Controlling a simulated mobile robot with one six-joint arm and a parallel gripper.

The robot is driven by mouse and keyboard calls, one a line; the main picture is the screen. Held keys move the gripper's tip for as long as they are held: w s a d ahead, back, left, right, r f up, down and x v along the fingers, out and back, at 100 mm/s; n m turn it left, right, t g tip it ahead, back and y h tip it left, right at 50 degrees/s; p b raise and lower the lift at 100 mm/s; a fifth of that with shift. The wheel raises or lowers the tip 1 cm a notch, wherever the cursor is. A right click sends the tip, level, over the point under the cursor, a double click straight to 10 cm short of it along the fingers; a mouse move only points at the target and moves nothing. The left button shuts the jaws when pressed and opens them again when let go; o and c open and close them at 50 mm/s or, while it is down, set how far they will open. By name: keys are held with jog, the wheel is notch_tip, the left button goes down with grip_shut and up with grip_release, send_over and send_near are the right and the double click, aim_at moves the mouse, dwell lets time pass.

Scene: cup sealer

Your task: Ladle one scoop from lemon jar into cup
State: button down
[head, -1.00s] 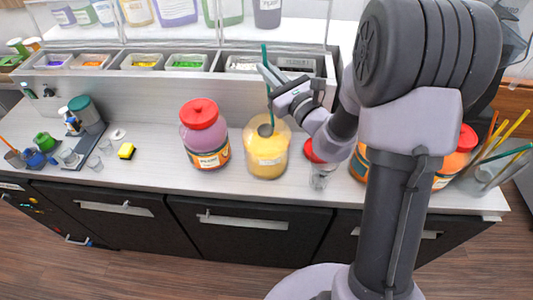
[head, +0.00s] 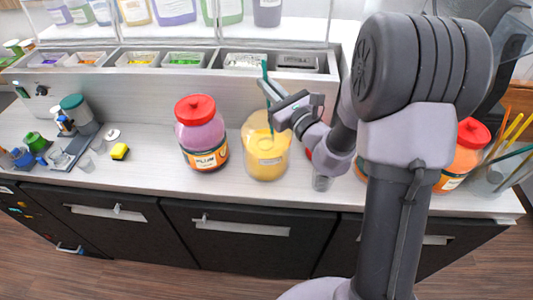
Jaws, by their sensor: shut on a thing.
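The lemon jar (head: 266,160) is a clear jar of yellow liquid with no lid on it, standing at the middle of the counter. My gripper (head: 272,101) is shut on the ladle's green handle (head: 265,70), just above the jar's mouth. The handle stands nearly upright and runs down into the jar. The ladle's bowl cannot be made out in the yellow contents. A clear cup (head: 322,181) stands right of the jar near the counter's front edge, partly hidden by my arm.
A purple jar with a red lid (head: 201,134) stands left of the lemon jar. An orange jar (head: 463,155) is at the right, behind my arm. Metal topping bins (head: 245,61) line the back.

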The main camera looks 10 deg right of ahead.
jog(key=shift+f+b, duration=1.1)
jog(key=shift+f, duration=0.35)
jog(key=shift+r, duration=0.1)
notch_tip(320, 180, up, 18)
jog(key=p, duration=1.5)
jog(key=shift+r, duration=0.25)
jog(key=shift+f, duration=0.1)
